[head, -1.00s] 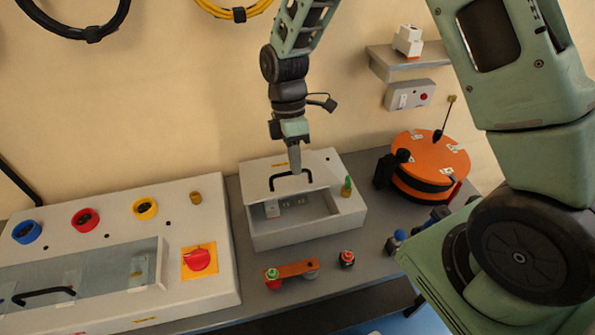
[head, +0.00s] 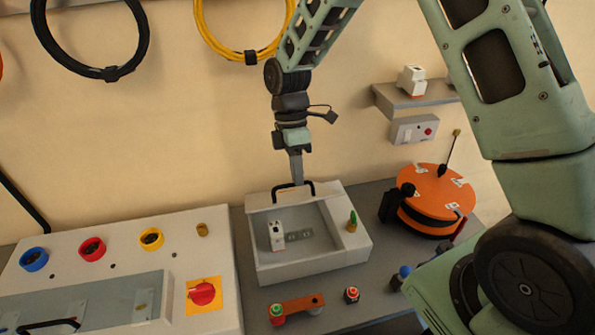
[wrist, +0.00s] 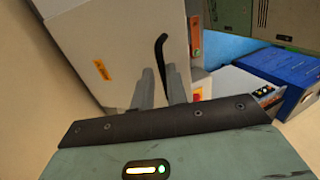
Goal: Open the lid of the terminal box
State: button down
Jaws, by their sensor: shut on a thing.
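The terminal box (head: 318,262) is a light grey open-topped case on the bench, in the middle of the head view. Its lid (head: 263,202) stands at the back edge and most of the inside shows, with a white block (head: 276,236) in it. My gripper (head: 297,182) is shut on the black lid handle (head: 311,186) at the back of the box. The wrist view shows the fingers (wrist: 162,88) around the black handle (wrist: 161,45), beside a grey panel with an orange label. The exact lid angle is hard to tell.
A control panel (head: 110,250) with coloured rings and a red knob (head: 203,293) stands left. An orange drum (head: 436,198) stands right. An orange bar (head: 298,306) lies in front. The wall is close behind the box.

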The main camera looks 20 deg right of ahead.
jog(key=c, duration=1.5)
grip_release()
jog(key=shift+w+d+f, duration=0.2)
jog(key=shift+w, duration=0.25)
jog(key=shift+w+d+f, duration=0.15)
jog(key=shift+w+f, duration=0.05)
jog(key=shift+w, duration=0.2)
jog(key=shift+r, duration=0.1)
jog(key=shift+s+a, duration=0.1)
